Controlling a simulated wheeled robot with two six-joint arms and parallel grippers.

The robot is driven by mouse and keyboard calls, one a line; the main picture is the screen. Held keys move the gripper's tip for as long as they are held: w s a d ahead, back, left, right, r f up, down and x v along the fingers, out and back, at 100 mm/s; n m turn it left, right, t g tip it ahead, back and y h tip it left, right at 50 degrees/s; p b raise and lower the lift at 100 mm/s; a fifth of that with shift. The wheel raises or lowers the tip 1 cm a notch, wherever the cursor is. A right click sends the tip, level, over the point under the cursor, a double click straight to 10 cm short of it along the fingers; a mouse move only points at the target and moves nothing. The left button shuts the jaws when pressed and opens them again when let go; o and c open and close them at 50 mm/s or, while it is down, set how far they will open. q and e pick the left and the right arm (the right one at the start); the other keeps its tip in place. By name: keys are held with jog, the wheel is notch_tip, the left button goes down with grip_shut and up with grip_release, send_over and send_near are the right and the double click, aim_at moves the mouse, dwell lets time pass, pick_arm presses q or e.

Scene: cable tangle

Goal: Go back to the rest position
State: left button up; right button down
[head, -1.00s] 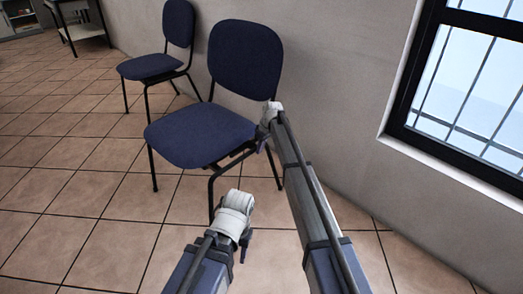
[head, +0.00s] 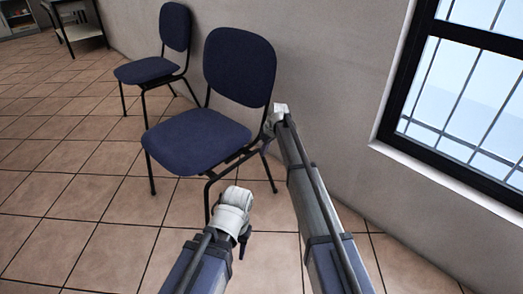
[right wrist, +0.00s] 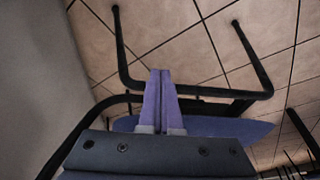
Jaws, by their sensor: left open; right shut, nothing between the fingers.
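My left gripper (head: 244,242) is at the lower middle of the head view, a small dark shape under a white wrist, above the floor. It is open, and I see nothing in it. My right gripper (head: 265,146) is farther out, in front of the right side of the near blue chair (head: 196,140). In the right wrist view its two purple fingers (right wrist: 161,100) are shut together with nothing between them. Dark chair legs and a blue seat edge show behind them; I cannot tell whether they touch.
A second blue chair (head: 150,69) stands farther back by the grey wall (head: 325,70). A barred window (head: 460,95) is at the right. A dark-framed table (head: 77,32) stands at the far left. The tiled floor (head: 60,190) is clear at the left.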

pick_arm(q)
notch_tip(320, 180, up, 4)
jog(key=p, duration=0.3)
jog(key=shift+r, duration=0.1)
pick_arm(e)
jog(key=v, duration=0.4)
jog(key=shift+r, duration=0.25)
jog(key=s+m+g+h, duration=0.3)
jog(key=s+m+h, duration=0.15)
jog(key=s, duration=3.95)
pick_arm(q)
notch_tip(320, 180, up, 38)
jog(key=p, duration=3.8)
pick_arm(e)
notch_tip(320, 180, up, 37)
jog(key=w, duration=0.1)
jog(key=shift+m+y, duration=0.45)
pick_arm(q)
jog(key=shift+d, duration=0.1)
pick_arm(e)
jog(key=shift+d, duration=0.15)
